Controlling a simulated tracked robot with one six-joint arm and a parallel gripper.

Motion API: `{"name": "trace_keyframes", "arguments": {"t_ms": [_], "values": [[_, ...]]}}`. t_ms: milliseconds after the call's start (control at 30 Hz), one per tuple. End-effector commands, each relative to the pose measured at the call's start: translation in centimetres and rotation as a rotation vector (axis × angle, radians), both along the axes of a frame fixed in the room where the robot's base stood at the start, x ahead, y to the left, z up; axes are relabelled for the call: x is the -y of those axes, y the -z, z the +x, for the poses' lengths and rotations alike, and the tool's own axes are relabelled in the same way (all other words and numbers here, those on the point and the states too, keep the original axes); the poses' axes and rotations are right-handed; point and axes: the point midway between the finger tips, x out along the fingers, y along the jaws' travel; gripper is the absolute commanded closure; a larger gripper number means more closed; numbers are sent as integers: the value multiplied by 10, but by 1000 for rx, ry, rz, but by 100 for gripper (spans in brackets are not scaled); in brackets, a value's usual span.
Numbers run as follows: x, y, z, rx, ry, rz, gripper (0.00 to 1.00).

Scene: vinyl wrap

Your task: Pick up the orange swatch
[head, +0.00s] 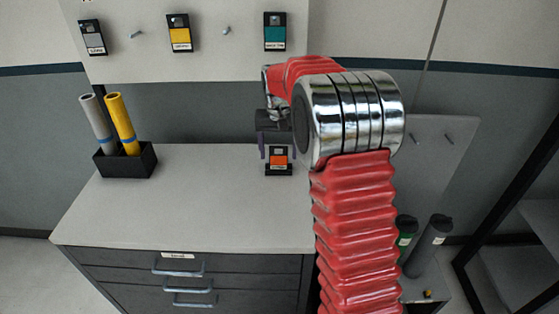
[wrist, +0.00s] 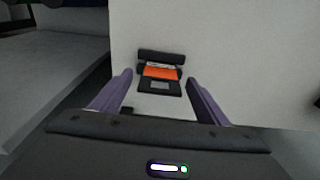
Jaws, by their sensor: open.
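The orange swatch (head: 278,160) is a small black card with an orange patch and a pale label. In the wrist view the swatch (wrist: 160,72) sits ahead, between and beyond the fingertips. In the wrist view my gripper (wrist: 158,74) is empty and the fingers look apart from the swatch. The exact height above the top is hard to tell.
A black holder (head: 127,160) with a grey and a yellow roll stands at left on the cabinet top (head: 200,210). Grey (head: 92,37), yellow (head: 180,33) and teal (head: 275,32) swatches hang on the back board. The middle of the top is clear.

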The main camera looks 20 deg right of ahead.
Motion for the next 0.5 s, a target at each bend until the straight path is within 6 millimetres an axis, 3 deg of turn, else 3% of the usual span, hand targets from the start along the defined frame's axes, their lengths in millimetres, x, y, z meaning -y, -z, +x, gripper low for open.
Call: {"name": "trace_keyframes", "arguments": {"t_ms": [200,500], "values": [[1,29,2,-2,0,0,31],[1,34,3,0,0,0,31]]}}
